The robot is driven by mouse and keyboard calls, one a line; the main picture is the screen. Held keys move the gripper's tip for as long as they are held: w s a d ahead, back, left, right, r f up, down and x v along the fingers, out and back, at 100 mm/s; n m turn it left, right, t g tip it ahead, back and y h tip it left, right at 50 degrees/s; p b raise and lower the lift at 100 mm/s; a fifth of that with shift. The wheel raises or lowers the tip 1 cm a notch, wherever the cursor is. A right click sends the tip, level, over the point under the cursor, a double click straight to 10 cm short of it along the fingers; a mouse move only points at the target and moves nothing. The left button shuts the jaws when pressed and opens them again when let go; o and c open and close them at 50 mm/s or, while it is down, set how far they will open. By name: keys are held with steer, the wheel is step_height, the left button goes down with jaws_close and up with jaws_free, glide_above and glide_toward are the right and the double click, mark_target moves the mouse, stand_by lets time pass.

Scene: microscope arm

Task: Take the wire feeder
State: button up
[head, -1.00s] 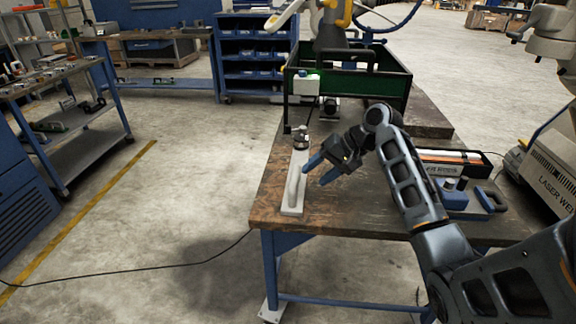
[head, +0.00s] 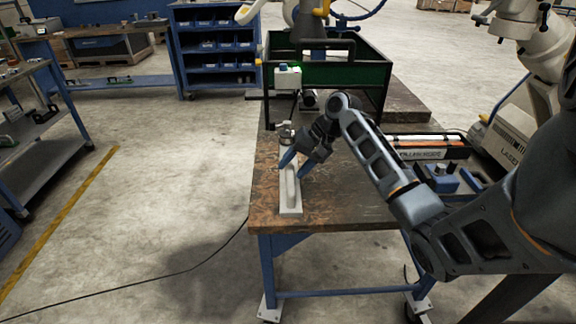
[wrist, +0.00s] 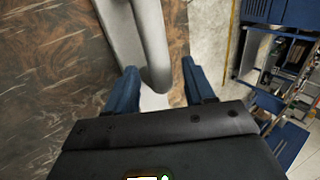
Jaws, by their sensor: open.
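A long pale grey piece with a raised rounded handle, which looks like the wire feeder (head: 290,196), lies on the worn brown table near its left front edge. A metal knob-like part (head: 287,133) shows at its far end. My gripper (head: 297,166) is open just above the handle, with its blue fingers pointing down. In the wrist view, the handle of the feeder (wrist: 150,40) reaches in between the two spread blue fingers of my gripper (wrist: 160,85). I cannot tell whether either finger touches it. The gripper body hides the feeder's near part there.
A green-sided bin (head: 345,75) stands at the back of the table (head: 345,205). A black tray-like case (head: 428,147) and a blue block-like device (head: 440,178) lie to the right. The table's left edge is close to the feeder. The front middle of the tabletop is clear.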

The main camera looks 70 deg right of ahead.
steer(key=shift+x, duration=1.25)
steer(key=shift+c, duration=0.3)
jaws_close()
